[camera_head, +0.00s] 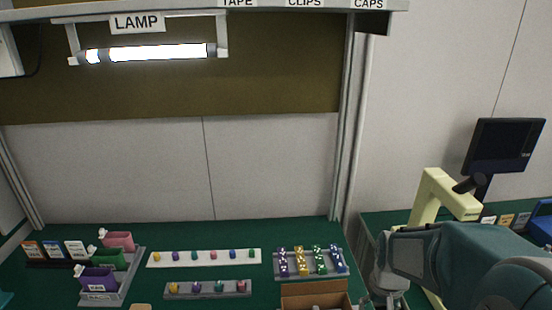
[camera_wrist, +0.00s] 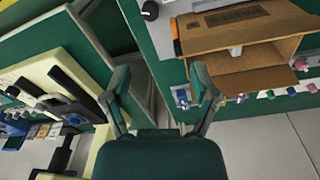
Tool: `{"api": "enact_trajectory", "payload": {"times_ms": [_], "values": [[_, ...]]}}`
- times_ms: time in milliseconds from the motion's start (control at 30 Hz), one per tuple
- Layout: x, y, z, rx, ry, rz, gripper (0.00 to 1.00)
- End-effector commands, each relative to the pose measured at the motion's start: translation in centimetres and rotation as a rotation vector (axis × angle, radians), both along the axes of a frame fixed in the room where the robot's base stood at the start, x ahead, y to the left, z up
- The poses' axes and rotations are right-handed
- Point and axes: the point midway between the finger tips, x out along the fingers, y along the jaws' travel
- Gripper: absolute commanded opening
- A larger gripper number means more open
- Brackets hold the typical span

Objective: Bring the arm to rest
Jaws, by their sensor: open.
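My arm fills the lower right of the head view as a teal and grey shape, in front of the right end of the green bench (camera_head: 215,236). The gripper's fingertips cannot be made out in the head view. In the wrist view my gripper (camera_wrist: 163,88) shows with its two fingers spread apart and nothing between them. Past the fingers lie a dark gap between benches and the edge of the green bench top. The gripper touches nothing that I can see.
A cardboard box (camera_head: 314,293) stands at the bench front; it also shows open in the wrist view (camera_wrist: 240,40). A grey tray of coloured pieces (camera_head: 346,270), a white strip (camera_head: 204,264) and small bins (camera_head: 118,240) lie leftward. A cream arm-like stand (camera_head: 432,192) and dark monitor (camera_head: 503,145) are right.

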Motion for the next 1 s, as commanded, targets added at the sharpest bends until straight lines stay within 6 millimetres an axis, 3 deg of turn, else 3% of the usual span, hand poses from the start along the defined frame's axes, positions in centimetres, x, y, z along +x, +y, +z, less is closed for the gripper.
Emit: {"api": "enact_trajectory", "payload": {"times_ms": [33, 200, 500, 733, 1000], "values": [[-0.4, 0.8, 1.7, -0.007, -0.035, 0.015, 0.77], [-2.4, 3.0, 5.9, -0.019, -0.127, 0.059, 0.77], [-7.1, 6.4, 11.6, -0.028, -0.290, 0.137, 0.77], [-10.8, 8.2, 14.0, -0.025, -0.394, 0.188, 0.77], [-11.8, 8.6, 14.4, -0.022, -0.422, 0.201, 0.77]]}}
